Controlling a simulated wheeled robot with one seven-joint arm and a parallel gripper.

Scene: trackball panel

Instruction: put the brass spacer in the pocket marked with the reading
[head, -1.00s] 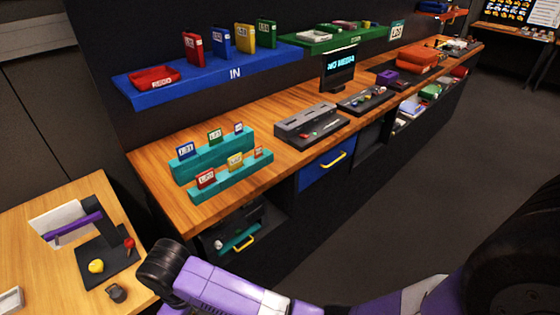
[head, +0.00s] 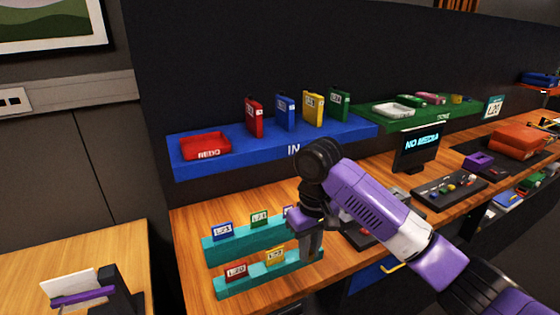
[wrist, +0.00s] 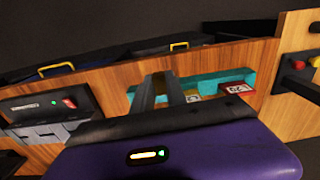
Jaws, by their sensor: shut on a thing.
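I cannot make out a brass spacer in either view. My gripper (head: 312,254) points down at the right end of two stepped teal racks (head: 228,284) on the wooden bench. Its jaws are closed, but what they grip is too small or hidden to tell. In the wrist view its fingers (wrist: 160,82) come close together in front of the teal rack (wrist: 212,80). The racks bear small labelled cards: blue (head: 222,231), green (head: 259,219), red (head: 236,271) and yellow (head: 275,256). My gripper partly covers a purple-edged card and hides the front rack's right end.
A blue shelf (head: 345,132) marked IN holds a red REDO tray (head: 205,145) and several coloured cases. A screen (head: 417,148) reads NO MEDIA. A control panel (head: 448,190) and a green shelf (head: 385,120) stand right. A separate table (head: 110,245) is at left.

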